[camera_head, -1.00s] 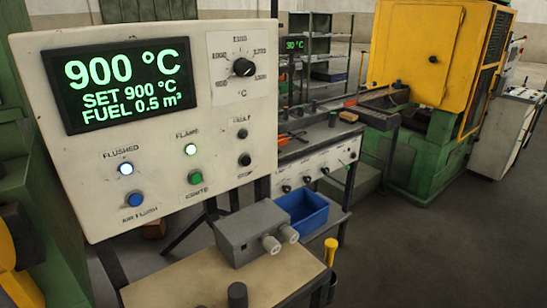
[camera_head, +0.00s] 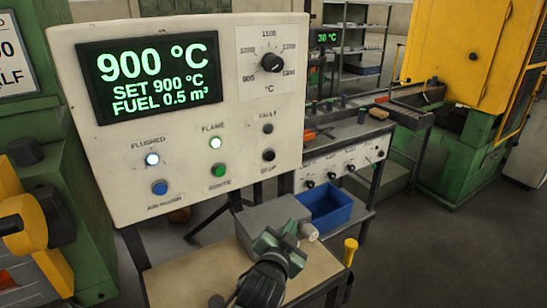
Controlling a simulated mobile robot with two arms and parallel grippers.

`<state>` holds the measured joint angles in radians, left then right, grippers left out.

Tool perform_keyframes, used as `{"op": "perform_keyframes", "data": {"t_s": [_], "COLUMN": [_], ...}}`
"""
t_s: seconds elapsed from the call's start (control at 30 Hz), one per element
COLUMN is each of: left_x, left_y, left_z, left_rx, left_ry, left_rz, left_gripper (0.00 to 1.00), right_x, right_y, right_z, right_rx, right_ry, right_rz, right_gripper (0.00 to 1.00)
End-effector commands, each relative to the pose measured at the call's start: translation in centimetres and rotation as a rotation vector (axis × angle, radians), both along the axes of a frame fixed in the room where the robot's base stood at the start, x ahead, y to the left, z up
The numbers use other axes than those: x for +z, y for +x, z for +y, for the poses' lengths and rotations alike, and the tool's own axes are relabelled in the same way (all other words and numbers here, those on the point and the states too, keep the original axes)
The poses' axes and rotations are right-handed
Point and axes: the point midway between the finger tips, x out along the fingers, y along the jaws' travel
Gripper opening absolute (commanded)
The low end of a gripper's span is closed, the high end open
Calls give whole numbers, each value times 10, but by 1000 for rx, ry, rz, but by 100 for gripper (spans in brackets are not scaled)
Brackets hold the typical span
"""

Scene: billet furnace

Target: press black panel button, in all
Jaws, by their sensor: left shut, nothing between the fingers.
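The white control panel (camera_head: 195,60) shows 900 °C, SET 900 °C and FUEL 0.5 m³ on its screen. The black panel button (camera_head: 268,155) sits at its lower right, above a label that seems to read STOP. A similar dark round part (camera_head: 268,128), labelled FAULT, is just above it. The green button (camera_head: 219,170) and blue button (camera_head: 160,187) lie to its left. My left gripper (camera_head: 283,240) is shut and empty, below the panel and in front of the grey box. It appears clear of the black button. My right gripper is not in view.
The grey box (camera_head: 262,214) and blue bin (camera_head: 327,207) stand below the panel. A tan tabletop (camera_head: 190,275) is at the front, with a yellow-handled tool (camera_head: 350,250) at its right. A yellow and green machine (camera_head: 455,50) stands at the right; open floor lies before it.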

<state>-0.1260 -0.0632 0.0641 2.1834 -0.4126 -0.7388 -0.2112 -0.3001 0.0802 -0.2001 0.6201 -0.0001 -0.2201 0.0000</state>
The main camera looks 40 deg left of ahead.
Motion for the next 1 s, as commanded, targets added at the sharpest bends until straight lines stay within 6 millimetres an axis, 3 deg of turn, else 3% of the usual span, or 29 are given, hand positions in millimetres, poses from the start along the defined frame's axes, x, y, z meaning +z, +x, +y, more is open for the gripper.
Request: {"op": "perform_keyframes", "data": {"t_s": [0.1,0.2,0.37,0.8,1.0], "left_x": [45,74,101,106,106], "left_y": [22,32,40,41,47], "left_z": [10,15,18,19,32], "left_rx": [20,30,42,44,44], "left_ry": [92,158,223,239,241], "left_rz": [-131,-212,-284,-299,-298], "left_gripper": [0,0,0,0,0], "right_x": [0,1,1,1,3], "right_y": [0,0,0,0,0], "right_z": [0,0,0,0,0], "right_rx": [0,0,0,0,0], "right_ry": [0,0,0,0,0], "right_rz": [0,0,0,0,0], "right_gripper": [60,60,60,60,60]}}
